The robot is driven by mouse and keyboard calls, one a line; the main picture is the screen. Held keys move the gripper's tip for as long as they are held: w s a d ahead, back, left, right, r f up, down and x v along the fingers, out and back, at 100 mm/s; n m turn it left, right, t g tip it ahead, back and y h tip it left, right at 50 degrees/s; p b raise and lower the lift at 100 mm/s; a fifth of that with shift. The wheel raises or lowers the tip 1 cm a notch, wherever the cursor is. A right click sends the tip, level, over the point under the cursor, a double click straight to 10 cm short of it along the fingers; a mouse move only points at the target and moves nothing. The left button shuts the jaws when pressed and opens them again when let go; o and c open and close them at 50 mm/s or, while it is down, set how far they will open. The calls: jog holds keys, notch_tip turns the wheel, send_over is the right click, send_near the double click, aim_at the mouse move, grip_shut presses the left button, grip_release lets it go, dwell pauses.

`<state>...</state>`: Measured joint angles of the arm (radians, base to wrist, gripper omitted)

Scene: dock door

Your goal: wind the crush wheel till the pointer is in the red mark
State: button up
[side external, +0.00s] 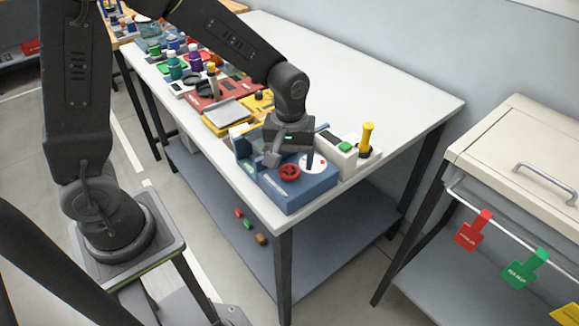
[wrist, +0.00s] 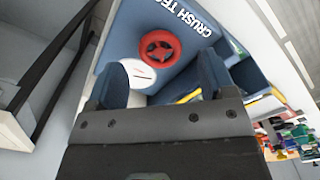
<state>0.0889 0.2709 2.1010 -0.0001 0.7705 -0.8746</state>
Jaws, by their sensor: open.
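The blue crush tester (side external: 300,198) sits at the near corner of the white table. Its red wheel (side external: 289,171) is on the top face, with a round white dial (side external: 313,163) beside it. The wheel also shows in the wrist view (wrist: 160,49), beyond the fingertips, and the dial (wrist: 130,74) is partly hidden by my gripper. I cannot make out where the pointer stands against the red mark. My gripper (side external: 289,156) is open above the back part of the tester, apart from the wheel. Its two fingers (wrist: 161,80) are spread with nothing held between them.
A white unit with a green button (side external: 345,146) and a yellow-handled tool (side external: 366,138) stand just behind the tester. Yellow and red devices and several bottles crowd the table's left side. The white tabletop (side external: 370,90) is clear towards the back right.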

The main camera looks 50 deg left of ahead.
aim_at(289, 170)
jog(key=shift+f, duration=1.6)
jog(key=c, duration=0.9)
